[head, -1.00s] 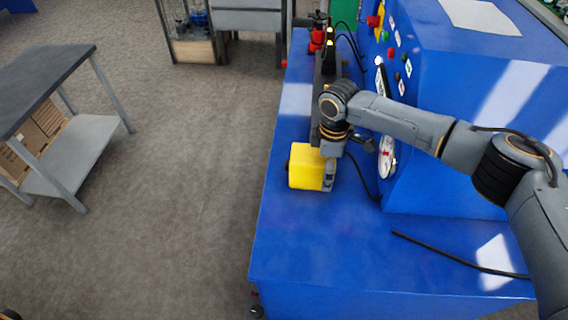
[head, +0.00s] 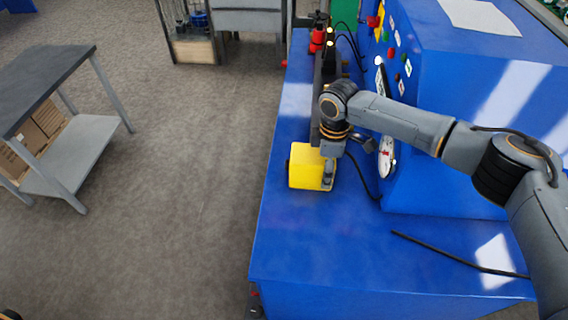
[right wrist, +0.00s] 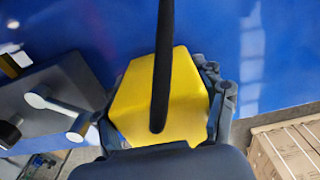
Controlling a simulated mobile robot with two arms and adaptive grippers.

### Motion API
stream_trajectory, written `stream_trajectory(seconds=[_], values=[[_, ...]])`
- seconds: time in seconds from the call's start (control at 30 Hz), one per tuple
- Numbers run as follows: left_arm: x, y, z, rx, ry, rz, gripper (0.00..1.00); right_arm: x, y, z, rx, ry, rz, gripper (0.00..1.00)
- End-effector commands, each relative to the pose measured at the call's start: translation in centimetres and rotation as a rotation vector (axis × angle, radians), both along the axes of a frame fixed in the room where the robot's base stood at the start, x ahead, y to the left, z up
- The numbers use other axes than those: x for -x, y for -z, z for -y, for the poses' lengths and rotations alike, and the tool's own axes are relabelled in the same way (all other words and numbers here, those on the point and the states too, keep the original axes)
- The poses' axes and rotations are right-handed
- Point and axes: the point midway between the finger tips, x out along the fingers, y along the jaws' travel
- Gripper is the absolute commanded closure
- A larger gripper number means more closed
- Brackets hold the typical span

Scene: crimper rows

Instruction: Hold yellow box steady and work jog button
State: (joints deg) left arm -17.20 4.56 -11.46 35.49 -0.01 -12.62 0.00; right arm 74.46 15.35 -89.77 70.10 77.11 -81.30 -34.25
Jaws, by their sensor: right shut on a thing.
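The yellow box (head: 305,167) stands on the blue bench top in the head view, near the bench's left edge. My right gripper (head: 328,172) is at the box's right side and shut on it. In the right wrist view, the yellow box (right wrist: 160,100) sits between the two fingers of my right gripper (right wrist: 162,115), with a black cable in front of it. I cannot make out a jog button on the box. My left gripper is not in view.
The blue machine (head: 470,140) with coloured buttons and a dial (head: 386,157) rises right of the box. Black cable (head: 460,262) lies on the bench front. A grey side table (head: 40,85) stands left across open floor.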

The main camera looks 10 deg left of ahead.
Motion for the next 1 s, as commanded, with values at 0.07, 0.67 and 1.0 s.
stream_trajectory(seconds=[0.07, 0.67, 1.0], values=[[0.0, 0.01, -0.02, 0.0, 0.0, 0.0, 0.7, 0.05, 0.09, 0.05, 0.001, 0.001, -0.002, 0.67], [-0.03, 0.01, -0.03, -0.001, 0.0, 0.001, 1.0, 0.07, 0.12, 0.06, 0.002, 0.001, -0.003, 0.67], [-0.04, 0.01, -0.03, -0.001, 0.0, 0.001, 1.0, 0.09, 0.14, 0.07, 0.002, 0.001, -0.003, 0.67]])
